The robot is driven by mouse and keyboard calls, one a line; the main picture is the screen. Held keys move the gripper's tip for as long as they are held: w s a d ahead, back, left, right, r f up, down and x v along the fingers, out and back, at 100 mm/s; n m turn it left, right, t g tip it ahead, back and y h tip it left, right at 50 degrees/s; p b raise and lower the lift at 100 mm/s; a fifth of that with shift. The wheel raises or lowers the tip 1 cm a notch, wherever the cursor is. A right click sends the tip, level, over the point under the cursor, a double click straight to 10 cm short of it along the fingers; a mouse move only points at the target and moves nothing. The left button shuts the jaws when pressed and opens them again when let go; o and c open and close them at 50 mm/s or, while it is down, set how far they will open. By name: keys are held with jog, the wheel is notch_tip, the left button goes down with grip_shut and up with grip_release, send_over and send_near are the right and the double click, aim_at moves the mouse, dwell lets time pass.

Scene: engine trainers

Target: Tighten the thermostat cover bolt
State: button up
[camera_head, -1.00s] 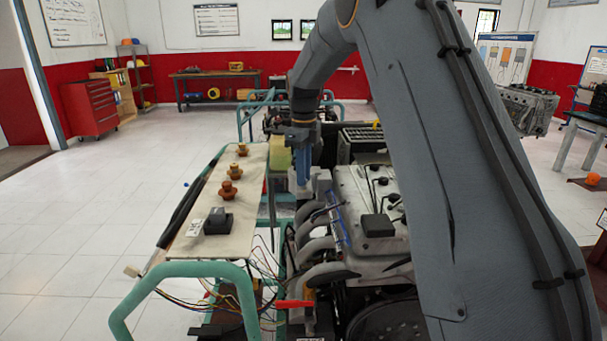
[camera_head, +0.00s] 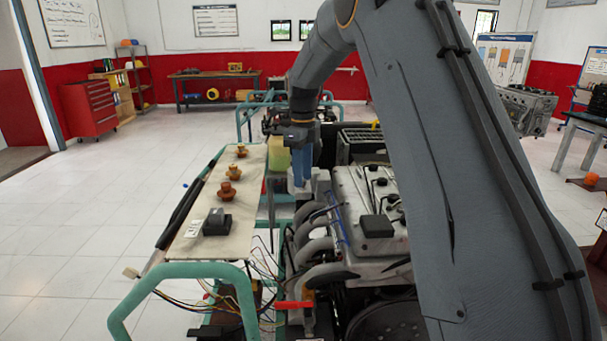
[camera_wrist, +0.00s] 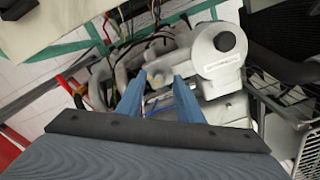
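My gripper (camera_wrist: 157,88) points down at the front engine; its two blue fingers are spread apart with nothing visibly held. In the head view my gripper (camera_head: 301,180) hangs over the far left end of the silver engine (camera_head: 350,205). In the wrist view a small yellowish bolt-like head (camera_wrist: 155,78) shows just beyond and between the fingertips; whether they touch it cannot be told. A light grey housing with a round cap (camera_wrist: 219,52) sits to its right, likely the thermostat cover. In the head view the bolt is hidden behind my gripper.
A beige side tray (camera_head: 205,237) holds several brown fittings (camera_head: 228,192) and a black box (camera_head: 216,222). Loose wires (camera_head: 245,300) and green frame tubes (camera_head: 190,269) stand nearby. Open floor lies to the left.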

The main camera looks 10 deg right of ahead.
notch_tip(320, 180, up, 8)
jog(key=b, duration=0.2)
jog(key=shift+f, duration=0.15)
